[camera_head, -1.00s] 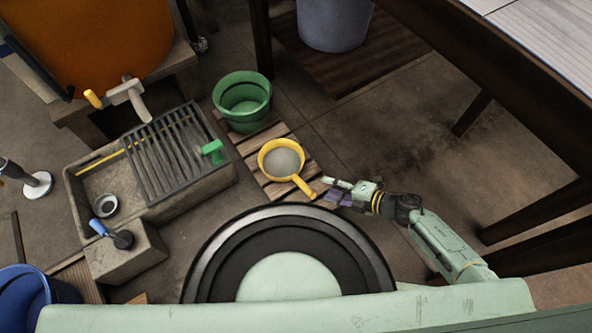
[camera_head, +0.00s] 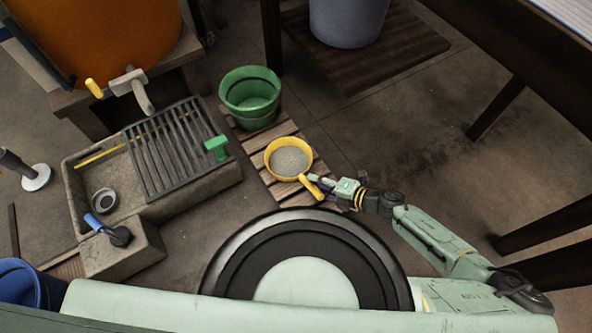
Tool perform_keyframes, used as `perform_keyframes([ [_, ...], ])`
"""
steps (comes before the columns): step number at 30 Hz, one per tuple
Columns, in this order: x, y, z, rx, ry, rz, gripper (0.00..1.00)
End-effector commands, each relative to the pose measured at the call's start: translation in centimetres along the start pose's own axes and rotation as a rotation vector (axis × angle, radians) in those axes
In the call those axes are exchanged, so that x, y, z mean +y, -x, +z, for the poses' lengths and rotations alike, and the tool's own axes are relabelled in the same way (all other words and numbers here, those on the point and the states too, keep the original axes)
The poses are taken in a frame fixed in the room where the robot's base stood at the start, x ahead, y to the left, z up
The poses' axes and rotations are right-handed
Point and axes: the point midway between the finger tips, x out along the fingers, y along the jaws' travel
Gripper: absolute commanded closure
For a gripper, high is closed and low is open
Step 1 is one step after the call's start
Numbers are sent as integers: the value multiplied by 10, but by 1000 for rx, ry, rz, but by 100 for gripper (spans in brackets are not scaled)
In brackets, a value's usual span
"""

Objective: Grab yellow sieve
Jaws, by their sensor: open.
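The yellow sieve (camera_head: 289,158) is a round yellow rim with a grey mesh and a short yellow handle. It lies on a slatted wooden pallet (camera_head: 246,137) on the floor, with its handle toward the lower right. My gripper (camera_head: 318,184) is open at the sieve's handle. Its fingers overlap the handle in this view. I cannot tell whether they touch it or how high they are above it.
A green bucket (camera_head: 250,92) stands at the pallet's far end. A stone sink (camera_head: 195,197) with a grate is on the left. A table leg (camera_head: 498,108) stands to the right. The floor right of the pallet is clear.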

Motion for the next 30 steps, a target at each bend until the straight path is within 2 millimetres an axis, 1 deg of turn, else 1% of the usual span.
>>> perform_keyframes([
  [1, -2, -12, 0, 4, 2, 1, 57],
  [3, 0, -22, 0, 3, 1, 1, 57],
  [6, 1, -31, 0, 2, 0, 2, 57],
  [9, 1, -34, 0, 0, -1, 1, 57],
  [15, 2, -34, 0, 0, -1, 1, 58],
  [30, 1, -34, 0, 0, 0, 1, 91],
])
